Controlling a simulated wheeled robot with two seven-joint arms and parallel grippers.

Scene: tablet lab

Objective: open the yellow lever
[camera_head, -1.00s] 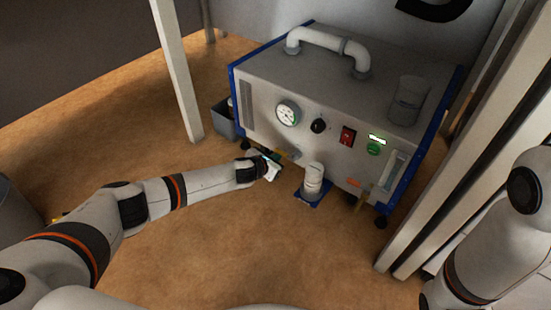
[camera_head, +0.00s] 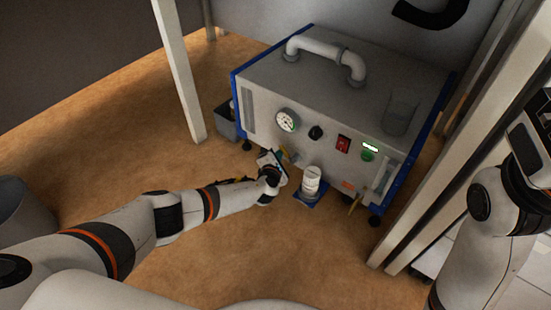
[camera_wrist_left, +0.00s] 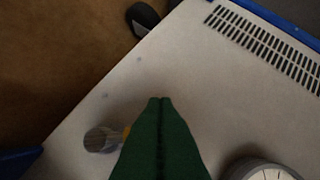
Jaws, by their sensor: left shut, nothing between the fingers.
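The grey machine (camera_head: 320,100) stands on the floor with its front panel facing me. A small yellow part (camera_head: 286,151) low on the panel, left of the white cylinder, is mostly hidden by my left gripper (camera_head: 277,158). In the left wrist view a metal fitting (camera_wrist_left: 100,139) with a sliver of yellow (camera_wrist_left: 126,132) shows just left of the fingers, which partly cover it. My left gripper's green fingers (camera_wrist_left: 161,101) are shut with nothing between them, in front of the panel. I cannot tell if they touch it.
A white cylinder (camera_head: 311,181) stands on a blue base in front of the machine. A gauge (camera_head: 286,120) and red switch (camera_head: 343,144) sit above on the panel. White frame posts (camera_head: 180,75) stand on both sides. The floor in front is largely clear.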

